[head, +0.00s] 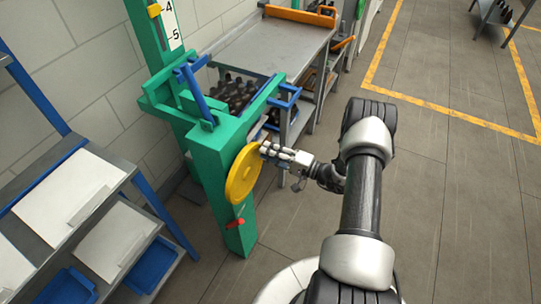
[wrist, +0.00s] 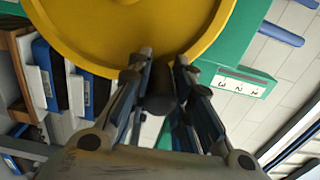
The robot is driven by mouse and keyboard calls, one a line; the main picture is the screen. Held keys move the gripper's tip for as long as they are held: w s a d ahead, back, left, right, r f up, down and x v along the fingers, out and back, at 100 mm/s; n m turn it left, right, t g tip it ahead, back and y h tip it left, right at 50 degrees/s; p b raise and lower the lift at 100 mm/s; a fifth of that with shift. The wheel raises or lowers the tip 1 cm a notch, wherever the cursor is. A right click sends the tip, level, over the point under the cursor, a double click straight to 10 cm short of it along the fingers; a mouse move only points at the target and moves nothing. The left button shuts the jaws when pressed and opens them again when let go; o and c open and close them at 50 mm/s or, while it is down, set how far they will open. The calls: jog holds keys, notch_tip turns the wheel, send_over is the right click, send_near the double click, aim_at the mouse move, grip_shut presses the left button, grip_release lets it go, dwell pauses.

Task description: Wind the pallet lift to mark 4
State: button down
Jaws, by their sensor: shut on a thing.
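The green pallet lift (head: 222,160) stands left of centre in the head view, with a yellow handwheel (head: 243,176) on its post. The wheel's rim also fills the top of the wrist view (wrist: 130,55). My gripper (head: 266,150) is at the wheel's upper right edge. In the wrist view its fingers (wrist: 165,60) are closed around a dark knob (wrist: 160,90) at the wheel. A white scale (head: 170,22) on the mast shows 4 and 5. A yellow pointer (head: 154,10) sits near the 4; its exact reading is unclear. A red handle (head: 236,223) is below the wheel.
Dark bottles (head: 238,94) stand behind the lift's frame. A grey workbench (head: 275,45) is behind. A plate marked 1, 2, 3 (wrist: 240,84) shows in the wrist view.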

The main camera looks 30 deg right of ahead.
jog(key=r+n, duration=0.1)
jog(key=s+a+n, duration=0.1)
jog(key=shift+a+r+n, duration=0.25)
jog(key=shift+r+n, duration=0.15)
jog(key=a+n, duration=0.1)
jog(key=s+r+n+b, duration=0.1)
jog(key=n, duration=0.1)
jog(key=s+a+n+b, duration=0.1)
jog(key=shift+a+r, duration=0.25)
jog(key=shift+a, duration=0.1)
jog(key=shift+s+a+r+n, duration=0.1)
jog(key=shift+s+a+n, duration=0.2)
jog(key=shift+n, duration=0.2)
jog(key=shift+s+a+b, duration=0.6)
jog(key=shift+s+a, duration=0.05)
jog(key=shift+a, duration=0.35)
jog(key=shift+s+a, duration=0.1)
jog(key=c, duration=1.6)
grip_release()
jog(key=shift+c, duration=0.2)
jog(key=shift+o, duration=1.1)
jog(key=shift+s+d, duration=0.3)
jog(key=v, duration=1.1)
jog(key=shift+d+r, duration=0.25)
jog(key=shift+w, duration=0.1)
